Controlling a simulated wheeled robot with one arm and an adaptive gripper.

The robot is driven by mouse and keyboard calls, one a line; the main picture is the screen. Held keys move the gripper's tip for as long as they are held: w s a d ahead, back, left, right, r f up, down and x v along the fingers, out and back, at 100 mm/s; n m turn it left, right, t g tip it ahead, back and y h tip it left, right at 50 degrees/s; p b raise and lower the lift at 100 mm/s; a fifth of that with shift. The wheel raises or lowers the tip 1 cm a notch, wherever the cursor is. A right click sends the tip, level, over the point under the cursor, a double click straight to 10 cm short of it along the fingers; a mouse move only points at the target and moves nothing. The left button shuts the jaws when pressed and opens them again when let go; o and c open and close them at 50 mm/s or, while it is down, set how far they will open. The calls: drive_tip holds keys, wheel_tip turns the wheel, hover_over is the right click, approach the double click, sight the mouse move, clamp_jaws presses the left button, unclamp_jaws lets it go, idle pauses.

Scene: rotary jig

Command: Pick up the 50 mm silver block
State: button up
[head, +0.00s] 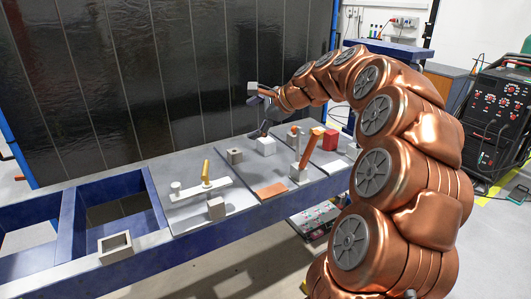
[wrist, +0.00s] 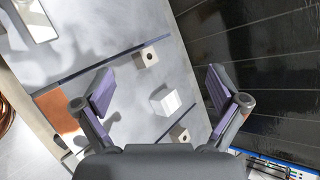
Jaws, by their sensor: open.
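A plain pale silver block (head: 265,146) sits on the grey table top, towards its back edge; I take it for the 50 mm one, though no size marking is legible. In the wrist view this block (wrist: 165,101) lies between and beyond my spread fingers, touching neither. My gripper (head: 261,126) is above the back of the table, near the block. In the wrist view my gripper (wrist: 161,88) is open with nothing between its purple pads.
A block with a hole (wrist: 147,56) and another holed block (wrist: 179,134) lie on either side of the silver one. A red block (head: 330,140), an orange plate (head: 271,190) and a grey block (head: 216,208) are also on the table. A dark panelled wall (head: 180,80) stands behind.

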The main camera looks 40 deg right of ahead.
sight(267, 139)
drive_tip(key=w+d+f+m+t+h+b, duration=0.1)
drive_tip(key=d+f+m+t+h+b, duration=0.2)
drive_tip(key=d+m, duration=1)
drive_tip(key=w+f+y, duration=0.1)
drive_tip(key=f, duration=0.2)
drive_tip(key=f+n+y+p, duration=0.1)
drive_tip(key=f, duration=0.2)
drive_tip(key=w+d+f+y, duration=0.1)
drive_tip(key=f, duration=0.2)
drive_tip(key=shift+w+f+n+p, duration=0.15)
drive_tip(key=shift+w+n+p, duration=0.2)
drive_tip(key=shift+n, duration=0.05)
drive_tip(key=shift+x, duration=1.15)
drive_tip(key=shift+d+p+x, duration=0.2)
drive_tip(key=shift+p+x, duration=0.65)
drive_tip(key=shift+x, duration=1.85)
drive_tip(key=c, duration=1.8)
clamp_jaws()
